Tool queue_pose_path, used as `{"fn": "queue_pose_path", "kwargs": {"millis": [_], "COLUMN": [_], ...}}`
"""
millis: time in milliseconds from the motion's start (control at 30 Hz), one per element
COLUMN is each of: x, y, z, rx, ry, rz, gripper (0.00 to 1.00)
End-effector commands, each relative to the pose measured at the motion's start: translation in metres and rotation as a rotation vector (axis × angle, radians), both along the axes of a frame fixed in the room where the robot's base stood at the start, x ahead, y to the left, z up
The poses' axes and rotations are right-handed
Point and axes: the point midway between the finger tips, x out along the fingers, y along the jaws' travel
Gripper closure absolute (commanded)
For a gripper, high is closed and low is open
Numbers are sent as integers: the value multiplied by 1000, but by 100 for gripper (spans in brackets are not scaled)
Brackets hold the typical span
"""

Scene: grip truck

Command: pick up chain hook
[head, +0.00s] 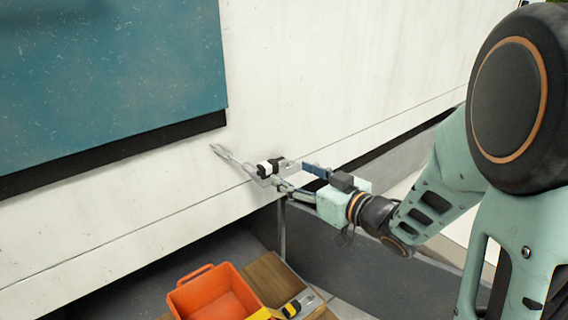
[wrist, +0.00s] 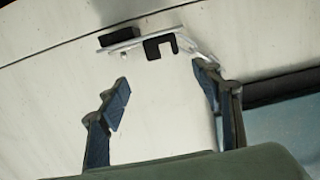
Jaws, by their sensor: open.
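A slim grey metal piece, which looks like the chain hook (head: 232,157), shows in the head view against the pale wall, with a pronged end at upper left. A small black-and-white part (head: 268,168) sits at its lower right end. My gripper (head: 291,177) is open just to the right of that part, its fingers pointing left toward the wall. In the wrist view the blue-padded fingers of my gripper (wrist: 160,76) stand wide apart, with a pale surface between them. Black parts and a thin metal edge lie beyond the fingertips. I cannot tell whether either finger touches the hook.
A large pale wall (head: 300,80) with a teal panel (head: 110,70) fills the back. An orange bin (head: 215,295) stands below, beside a brown wooden box (head: 268,277) and a yellow-and-grey tool (head: 297,305).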

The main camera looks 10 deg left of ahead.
Motion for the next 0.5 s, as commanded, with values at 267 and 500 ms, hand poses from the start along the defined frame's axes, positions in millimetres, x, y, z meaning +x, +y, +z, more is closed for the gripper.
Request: {"fn": "queue_pose_path", "kwargs": {"millis": [267, 500], "x": [27, 39], "y": [32, 47], "z": [-8, -12], "rx": [-1, 0], "ry": [0, 0], "rz": [4, 3], "gripper": [41, 41]}}
